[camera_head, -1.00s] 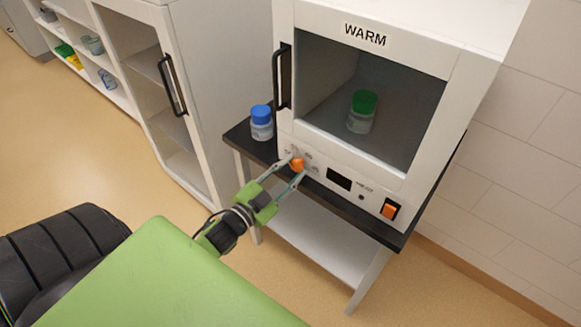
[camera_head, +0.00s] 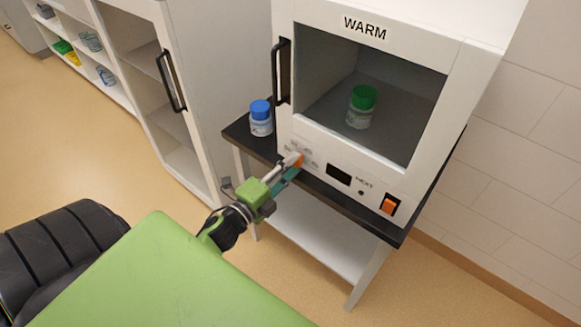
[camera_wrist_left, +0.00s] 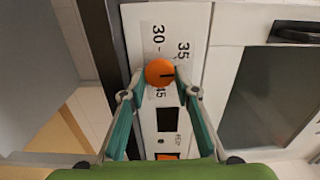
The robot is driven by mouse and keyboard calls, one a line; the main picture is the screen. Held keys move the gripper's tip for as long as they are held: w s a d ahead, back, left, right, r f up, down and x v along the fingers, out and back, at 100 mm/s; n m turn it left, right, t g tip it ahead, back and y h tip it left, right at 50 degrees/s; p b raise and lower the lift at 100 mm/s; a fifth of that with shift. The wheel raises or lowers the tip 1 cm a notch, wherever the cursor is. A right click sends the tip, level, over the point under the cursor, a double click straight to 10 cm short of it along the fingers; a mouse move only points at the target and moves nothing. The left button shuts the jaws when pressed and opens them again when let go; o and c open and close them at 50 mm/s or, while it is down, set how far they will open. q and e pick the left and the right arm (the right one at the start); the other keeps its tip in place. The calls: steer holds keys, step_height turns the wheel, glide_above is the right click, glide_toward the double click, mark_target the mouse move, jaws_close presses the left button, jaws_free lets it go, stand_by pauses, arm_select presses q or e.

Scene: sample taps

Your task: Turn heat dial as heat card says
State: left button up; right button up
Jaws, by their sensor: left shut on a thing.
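The orange heat dial (camera_head: 299,160) is on the lower front panel of the white cabinet marked WARM (camera_head: 400,180). My left gripper (camera_head: 295,165) is shut on the dial, one finger on each side. In the left wrist view the dial (camera_wrist_left: 159,72) sits between the fingertips (camera_wrist_left: 160,77). A dark mark on the dial points right in that view. Printed numbers 30, 35 and 45 stand around it; other marks may be hidden by the fingers. I cannot make out a heat card. My right gripper is not in view.
A blue-capped jar (camera_head: 261,118) stands on the dark table top (camera_head: 238,136) left of the cabinet. A green-capped jar (camera_head: 361,107) is inside behind the window. An orange switch (camera_head: 389,205) and a dark display (camera_head: 339,174) are right of the dial.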

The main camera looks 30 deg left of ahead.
arm_select(q)
steer(key=m+b, duration=0.2)
steer(key=m, duration=0.4)
steer(key=shift+f, duration=0.15)
steer(key=shift+m, duration=0.3)
steer(key=o, duration=1.1)
steer(key=shift+c, duration=0.2)
steer(key=s, duration=1.2)
steer(key=shift+a, duration=0.45)
